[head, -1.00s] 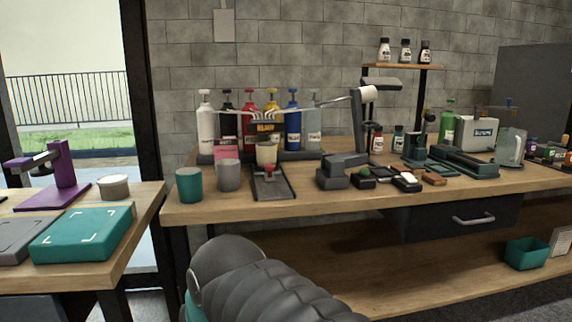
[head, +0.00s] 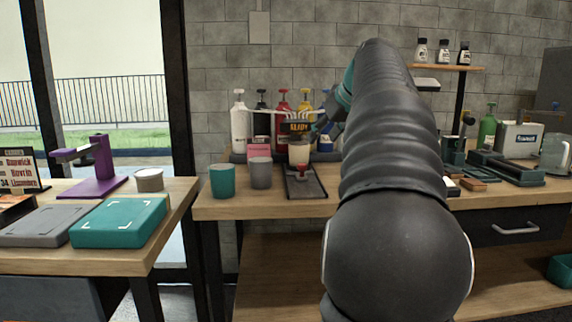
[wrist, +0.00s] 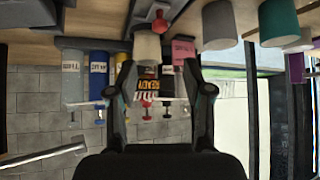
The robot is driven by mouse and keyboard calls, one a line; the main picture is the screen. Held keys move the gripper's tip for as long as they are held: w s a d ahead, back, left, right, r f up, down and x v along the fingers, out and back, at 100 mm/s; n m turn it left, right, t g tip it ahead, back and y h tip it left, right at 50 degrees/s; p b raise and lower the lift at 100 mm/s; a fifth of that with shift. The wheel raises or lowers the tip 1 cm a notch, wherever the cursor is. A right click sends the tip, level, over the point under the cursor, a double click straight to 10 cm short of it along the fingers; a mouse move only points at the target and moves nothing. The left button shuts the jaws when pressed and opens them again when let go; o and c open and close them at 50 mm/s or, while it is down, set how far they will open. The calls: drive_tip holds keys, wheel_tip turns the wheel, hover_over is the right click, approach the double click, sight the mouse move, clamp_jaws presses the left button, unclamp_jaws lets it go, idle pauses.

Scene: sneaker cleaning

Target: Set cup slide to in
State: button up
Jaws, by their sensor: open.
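The cup slide is a dark tray (head: 316,187) on the bench, with a red knob (head: 303,171) near its middle. A cream cup (head: 299,153) stands behind the knob, below the dispenser's black READY display (head: 297,127). In the wrist view, which is upside down, the red knob (wrist: 160,22) and the cream cup (wrist: 147,46) show at the top, beyond the fingertips. My gripper (wrist: 158,64) is open and empty, apart from the knob. In the head view my arm hides most of the gripper, which is near the dispenser.
Pump bottles, such as a white one (head: 239,125), stand behind the slide. A grey cup (head: 261,172) and a teal cup (head: 223,181) stand left of it. A side table (head: 185,197) at left holds a teal box (head: 120,221). Bare wood lies in front of the cups.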

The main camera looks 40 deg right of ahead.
sight(302, 164)
drive_tip(key=x, duration=1.3)
drive_tip(key=shift+w+f+b, duration=0.15)
drive_tip(key=shift+w+b, duration=0.15)
drive_tip(key=shift+b, duration=0.1)
clamp_jaws()
